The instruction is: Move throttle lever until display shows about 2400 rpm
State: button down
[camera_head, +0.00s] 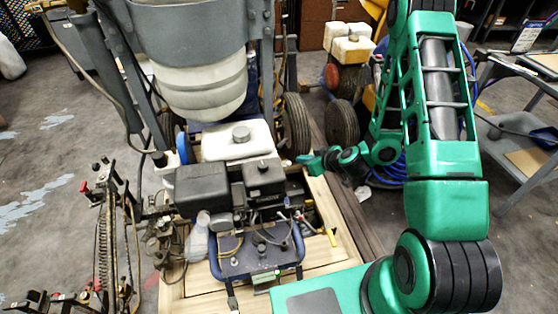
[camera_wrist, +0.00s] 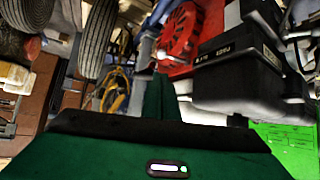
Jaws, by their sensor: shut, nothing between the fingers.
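The line striper's engine (camera_head: 215,185) sits mid-picture in the head view, with black housings below a white tank (camera_head: 237,140). My gripper (camera_head: 308,162) is shut and empty, at the right side of the engine, with its tip pointing left. In the wrist view my shut fingers (camera_wrist: 160,98) point towards a red slotted engine cover (camera_wrist: 180,38). A black engine housing with pale lettering (camera_wrist: 235,62) is to their right. I cannot tell whether the fingers touch the engine. I cannot make out the throttle lever or a readable rpm display in either view.
Black tyres (camera_head: 297,123) stand behind the gripper; one also shows in the wrist view (camera_wrist: 98,38). Hoses and a lever frame (camera_head: 105,225) are at the left. A second machine with a white tank (camera_head: 350,48) stands behind. A grey cart (camera_head: 515,150) is at the right. Open floor (camera_head: 45,130) lies left.

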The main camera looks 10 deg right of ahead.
aim_at(288, 162)
jog(key=shift+m, duration=0.3)
jog(key=x, duration=1)
jog(key=shift+a, duration=0.15)
